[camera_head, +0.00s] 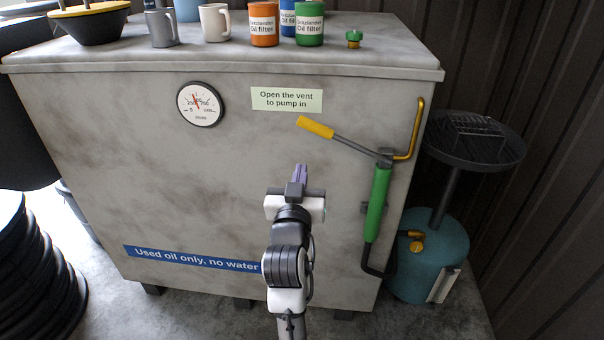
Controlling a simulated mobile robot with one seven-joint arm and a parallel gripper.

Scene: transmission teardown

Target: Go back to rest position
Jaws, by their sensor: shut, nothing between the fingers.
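My gripper (300,174) is at the middle of the head view, in front of the grey tank's front face. Its purple-grey fingers are together with nothing between them. My arm reaches up to it from the bottom edge of the view. The grey tank (160,140) fills most of the view. A green hand pump (377,203) with a yellow-gripped lever (316,127) is mounted on the tank's right side. My gripper is to the left of the pump and below the lever, apart from both in the picture.
Mugs (214,22), oil filters (263,24) and a small green-and-brass cap (353,39) stand on the tank top. A teal drainer (430,265) with a round black tray (472,140) stands at the right. Black tyres (35,275) are stacked at the left. Some floor (200,315) is bare.

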